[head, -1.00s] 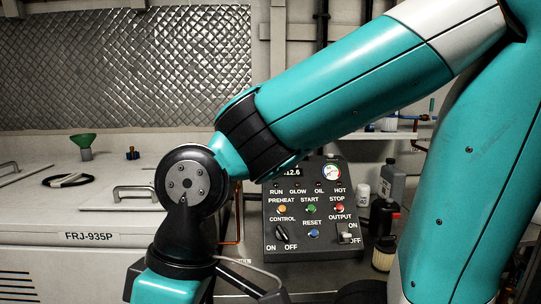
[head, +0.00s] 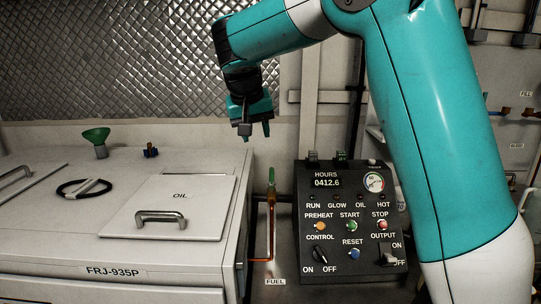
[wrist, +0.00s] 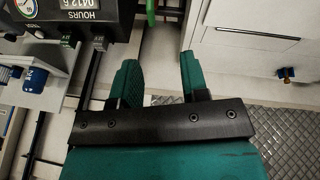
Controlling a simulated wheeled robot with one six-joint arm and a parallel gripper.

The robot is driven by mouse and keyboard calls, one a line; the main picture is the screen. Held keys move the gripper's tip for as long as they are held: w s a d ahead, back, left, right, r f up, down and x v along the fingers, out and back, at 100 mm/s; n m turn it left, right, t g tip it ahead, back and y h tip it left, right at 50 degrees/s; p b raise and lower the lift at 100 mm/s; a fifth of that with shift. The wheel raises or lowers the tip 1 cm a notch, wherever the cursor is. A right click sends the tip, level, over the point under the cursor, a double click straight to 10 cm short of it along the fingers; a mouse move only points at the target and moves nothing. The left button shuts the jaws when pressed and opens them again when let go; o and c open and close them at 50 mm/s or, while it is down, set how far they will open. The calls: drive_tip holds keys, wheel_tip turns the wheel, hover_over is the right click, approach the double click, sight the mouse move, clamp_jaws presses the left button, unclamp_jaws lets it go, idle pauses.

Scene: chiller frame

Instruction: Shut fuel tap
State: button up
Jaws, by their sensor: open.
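The fuel tap (head: 271,197) stands on a thin copper pipe between the white cabinet and the control panel.
The control panel (head: 350,215) stands right of the tap.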

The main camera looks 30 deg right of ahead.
drive_tip(key=w+d+r+m, duration=0.1)
drive_tip(key=p, duration=0.3)
approach(271, 170)
drive_tip(key=shift+h, duration=0.3)
drive_tip(key=x, duration=1)
drive_tip(key=shift+w+a, duration=0.1)
drive_tip(key=shift+a, duration=0.1)
clamp_jaws()
